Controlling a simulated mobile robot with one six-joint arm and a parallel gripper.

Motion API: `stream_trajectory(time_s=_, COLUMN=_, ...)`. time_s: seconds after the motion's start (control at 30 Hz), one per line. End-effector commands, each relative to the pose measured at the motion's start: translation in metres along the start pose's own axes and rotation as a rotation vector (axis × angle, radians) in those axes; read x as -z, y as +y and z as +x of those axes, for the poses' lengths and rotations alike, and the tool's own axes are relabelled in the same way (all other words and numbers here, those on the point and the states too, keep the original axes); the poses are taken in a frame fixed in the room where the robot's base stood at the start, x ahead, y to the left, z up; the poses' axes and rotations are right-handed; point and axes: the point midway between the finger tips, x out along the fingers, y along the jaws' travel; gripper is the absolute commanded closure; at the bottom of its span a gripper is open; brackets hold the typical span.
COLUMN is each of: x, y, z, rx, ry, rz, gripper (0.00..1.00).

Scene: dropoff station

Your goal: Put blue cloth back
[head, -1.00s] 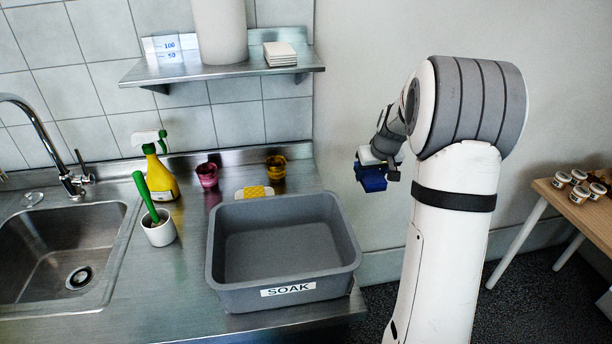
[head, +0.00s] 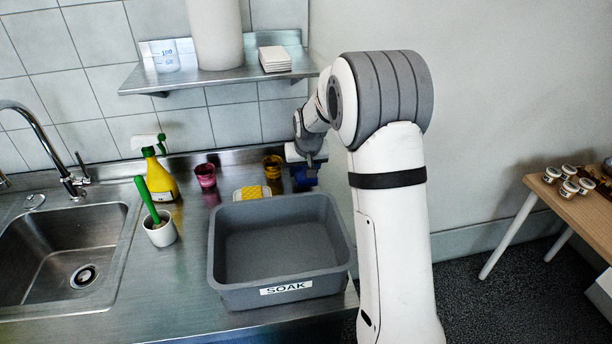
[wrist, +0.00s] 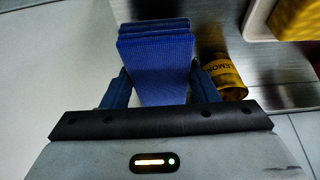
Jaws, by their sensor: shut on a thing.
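The blue cloth (wrist: 156,62) is a folded, layered block between the two fingers of my gripper (wrist: 157,85) in the wrist view. My gripper is shut on it. In the head view the cloth (head: 303,178) shows as a small dark blue patch below my gripper (head: 308,165), near the back right corner of the steel counter, right of the yellow cup. My arm hides part of it. I cannot tell whether the cloth touches the counter.
A grey SOAK tub (head: 281,290) stands empty on the counter (head: 190,290). Behind it are a yellow sponge (head: 252,193), a yellow cup (head: 273,167) and a pink cup (head: 205,175). A spray bottle (head: 160,178) stands left. A shelf (head: 215,76) hangs above.

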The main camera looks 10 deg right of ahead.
Motion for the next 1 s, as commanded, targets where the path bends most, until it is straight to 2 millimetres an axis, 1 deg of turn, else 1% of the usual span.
stream_trajectory(time_s=0.1, x=-0.009, y=0.0, z=0.019, rx=0.0, ry=-0.007, rz=-0.001, gripper=0.68)
stream_trajectory(time_s=0.2, x=-0.013, y=0.0, z=0.03, rx=0.001, ry=-0.004, rz=-0.001, gripper=0.68)
stream_trajectory(time_s=0.57, x=-0.015, y=0.0, z=0.036, rx=0.001, ry=-0.001, rz=-0.002, gripper=0.68)
stream_trajectory(time_s=0.6, x=-0.015, y=0.0, z=0.035, rx=0.001, ry=-0.001, rz=-0.002, gripper=0.45)
stream_trajectory(time_s=0.83, x=-0.015, y=0.0, z=0.035, rx=0.001, ry=-0.001, rz=-0.002, gripper=0.26)
stream_trajectory(time_s=0.87, x=-0.015, y=0.0, z=0.035, rx=0.001, ry=-0.001, rz=-0.002, gripper=0.24)
stream_trajectory(time_s=1.0, x=-0.015, y=-0.001, z=0.035, rx=0.001, ry=-0.001, rz=-0.003, gripper=0.24)
